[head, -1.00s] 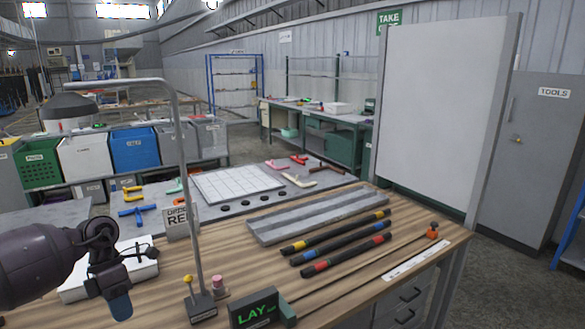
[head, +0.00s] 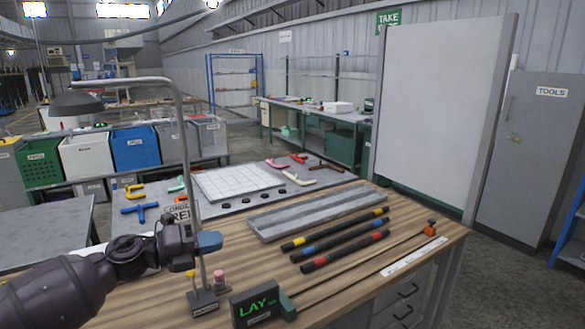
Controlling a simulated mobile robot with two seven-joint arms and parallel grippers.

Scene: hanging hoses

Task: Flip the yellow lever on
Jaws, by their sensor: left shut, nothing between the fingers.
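The yellow lever (head: 192,275) is a short, thin stick with a yellow knob. It stands near the front of the wooden bench, tilted slightly left, on a small dark base (head: 204,302) beside the lamp post. My left gripper (head: 209,241) reaches in from the lower left with its blue fingertips together and nothing in them. In the picture the fingertips are above and slightly right of the lever's knob, apart from it, overlapping the lamp post. I cannot tell the exact depth between them. My right gripper is not in view.
The lamp post (head: 186,130) rises close to the lever, with a dark shade (head: 75,103). A pink knob (head: 219,275) stands right of the lever. A display reading LAY (head: 256,302) is in front. Striped hoses (head: 340,238) and a grey grooved tray (head: 318,211) lie to the right.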

